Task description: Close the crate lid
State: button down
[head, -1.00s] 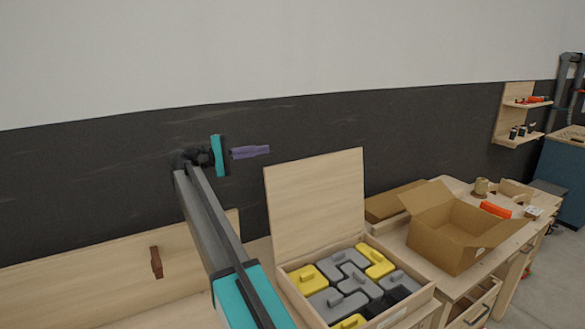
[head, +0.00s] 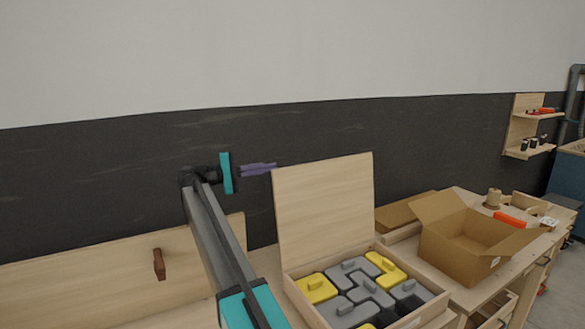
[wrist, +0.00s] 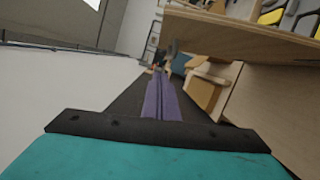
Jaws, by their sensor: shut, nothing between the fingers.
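The wooden crate (head: 402,319) stands on the bench with its lid (head: 324,210) standing up, open, along the back edge. Yellow, grey and black forms (head: 367,287) lie inside the crate. My gripper (head: 274,168) has purple fingers and is shut and empty. In the head view it is up at the left of the lid, near the height of its top edge, its tips pointing right. In the wrist view the closed fingers (wrist: 161,98) point ahead, and a wooden panel edge, probably the lid, runs across the upper right.
An open cardboard box (head: 462,247) stands on the bench right of the crate. A wooden panel with a brown handle (head: 159,264) is at the lower left. A dark-and-white wall is behind. A wall shelf (head: 525,130) hangs at the far right.

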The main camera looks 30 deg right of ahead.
aim_at(303, 166)
jog(key=shift+s+d+r+p, duration=0.2)
jog(key=shift+s+d+p, duration=0.6)
jog(key=shift+s+d, duration=0.55)
jog(key=shift+s+d+r+p, duration=0.2)
jog(key=shift+s+d+p, duration=0.65)
jog(key=shift+d, duration=0.9)
jog(key=shift+s+d+r+p, duration=0.2)
jog(key=shift+s+d+p, duration=0.5)
jog(key=shift+s+d, duration=0.7)
jog(key=shift+w+d, duration=0.15)
